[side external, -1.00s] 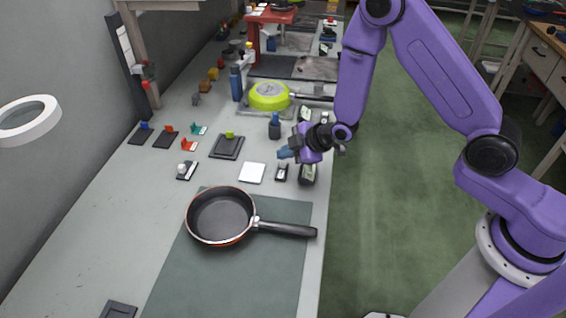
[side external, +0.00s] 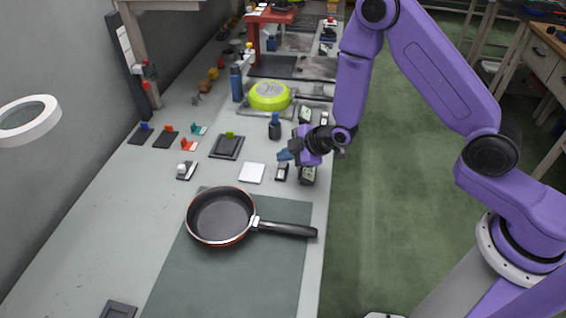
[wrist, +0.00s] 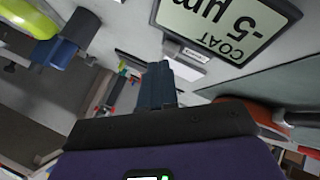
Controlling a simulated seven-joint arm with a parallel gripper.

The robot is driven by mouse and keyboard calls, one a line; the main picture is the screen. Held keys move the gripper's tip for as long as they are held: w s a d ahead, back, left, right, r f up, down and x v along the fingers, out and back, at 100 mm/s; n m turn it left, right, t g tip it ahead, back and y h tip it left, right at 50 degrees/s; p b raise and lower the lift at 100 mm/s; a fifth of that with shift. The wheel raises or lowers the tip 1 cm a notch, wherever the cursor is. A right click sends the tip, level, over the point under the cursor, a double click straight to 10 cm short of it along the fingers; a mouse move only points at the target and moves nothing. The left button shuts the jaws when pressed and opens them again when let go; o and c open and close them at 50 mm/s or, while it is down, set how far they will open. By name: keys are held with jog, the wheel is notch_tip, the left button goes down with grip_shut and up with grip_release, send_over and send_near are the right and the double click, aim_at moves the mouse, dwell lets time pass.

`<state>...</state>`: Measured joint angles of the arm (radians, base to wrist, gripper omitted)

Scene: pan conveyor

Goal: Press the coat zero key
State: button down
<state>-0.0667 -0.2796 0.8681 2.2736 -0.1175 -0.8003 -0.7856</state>
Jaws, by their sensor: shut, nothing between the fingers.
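In the wrist view a display (wrist: 222,22) shows "-5 µm" and "COAT", upside down in the picture. Beside it is a small dark key block (wrist: 185,68) with a white label too small to read; the finger hides part of it. In the side view the likely matching display (side external: 307,175) and small block (side external: 281,172) are at the bench's right edge. My gripper (side external: 285,154) is shut and empty, just behind and above that block. Its blue-grey fingertips (wrist: 157,72) show beside the key block in the wrist view; I cannot tell if they touch it.
A black pan (side external: 220,216) lies on a grey-green mat (side external: 225,280) in front. A white square plate (side external: 251,173) lies left of the block. Open bench lies at front left.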

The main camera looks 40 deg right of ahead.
aim_at(286, 165)
jog(key=shift+f, duration=0.5)
dwell(0.6)
dwell(0.3)
jog(key=shift+r, duration=0.95)
jog(key=shift+r, duration=2.5)
